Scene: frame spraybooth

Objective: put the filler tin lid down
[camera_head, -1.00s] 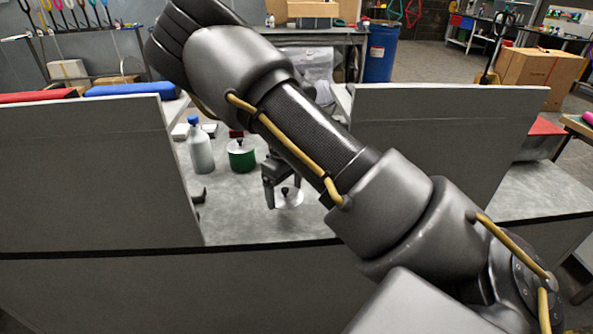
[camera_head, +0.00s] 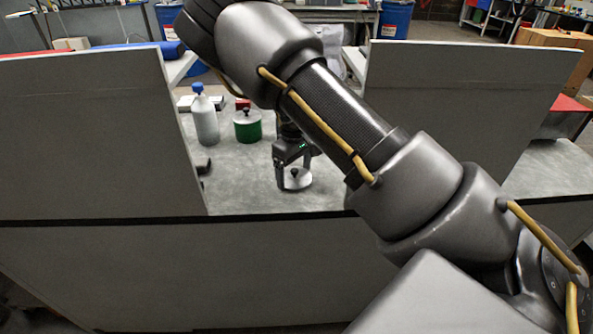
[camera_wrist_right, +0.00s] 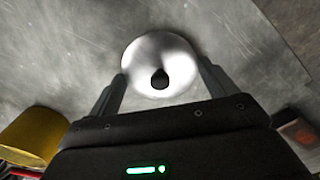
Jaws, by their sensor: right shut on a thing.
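The filler tin lid (camera_head: 297,183) is a shiny round silver disc with a black knob. In the head view it is low over or on the grey bench top; I cannot tell if it touches. My right gripper (camera_head: 293,178) is shut on it from above. In the right wrist view the lid (camera_wrist_right: 160,52) is between the two fingers of the gripper (camera_wrist_right: 161,72), knob facing the camera. My left gripper is not in view.
A white bottle with a blue cap (camera_head: 204,118) stands left of the green tin. Grey panels (camera_head: 90,140) and (camera_head: 460,110) flank the bench. A small dark item (camera_head: 204,167) lies near the left panel. Bare bench top (camera_head: 245,185) is left of the lid.

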